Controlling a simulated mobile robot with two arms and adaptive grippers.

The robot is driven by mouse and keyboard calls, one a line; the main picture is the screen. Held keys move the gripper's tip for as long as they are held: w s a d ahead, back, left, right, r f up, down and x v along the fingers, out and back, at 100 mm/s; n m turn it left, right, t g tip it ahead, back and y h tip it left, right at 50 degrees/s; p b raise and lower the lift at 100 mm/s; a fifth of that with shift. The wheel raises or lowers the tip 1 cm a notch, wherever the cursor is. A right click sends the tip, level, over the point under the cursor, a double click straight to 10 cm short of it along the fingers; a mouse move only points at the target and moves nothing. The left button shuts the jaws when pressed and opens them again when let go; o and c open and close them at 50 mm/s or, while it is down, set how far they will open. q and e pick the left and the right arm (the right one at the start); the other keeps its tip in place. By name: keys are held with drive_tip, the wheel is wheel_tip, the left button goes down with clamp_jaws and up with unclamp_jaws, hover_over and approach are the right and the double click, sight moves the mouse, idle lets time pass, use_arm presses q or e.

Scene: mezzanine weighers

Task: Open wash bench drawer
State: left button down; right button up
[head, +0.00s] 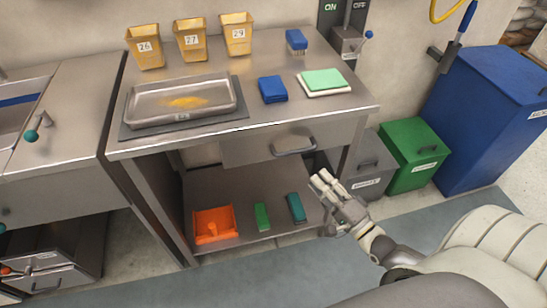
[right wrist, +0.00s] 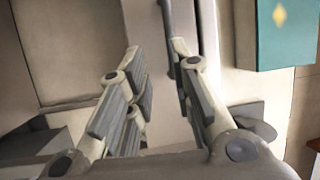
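The steel bench (head: 245,125) in the middle of the head view has one drawer (head: 240,149) under its top. A grey bar handle (head: 293,146) is on the drawer front, which looks closed. My right gripper (head: 319,179) is below and a little right of the handle, apart from it, in front of the bench's right end. In the right wrist view its two fingers (right wrist: 157,52) are spread with nothing held between them. The handle cannot be made out there. My left gripper is not in view.
The lower shelf holds an orange dustpan (head: 213,225). Grey (head: 369,167), green (head: 413,153) and blue bins (head: 485,125) stand right. A sink unit (head: 50,150) adjoins left.

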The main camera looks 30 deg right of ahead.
sight(296, 152)
drive_tip(key=x, duration=0.3)
drive_tip(key=r+b+x, duration=0.1)
drive_tip(key=x, duration=0.3)
drive_tip(key=b+x, duration=0.1)
drive_tip(key=x, duration=0.3)
drive_tip(key=shift+a+r, duration=0.2)
drive_tip(key=shift+a, duration=0.05)
drive_tip(key=shift+c, duration=0.3)
clamp_jaws()
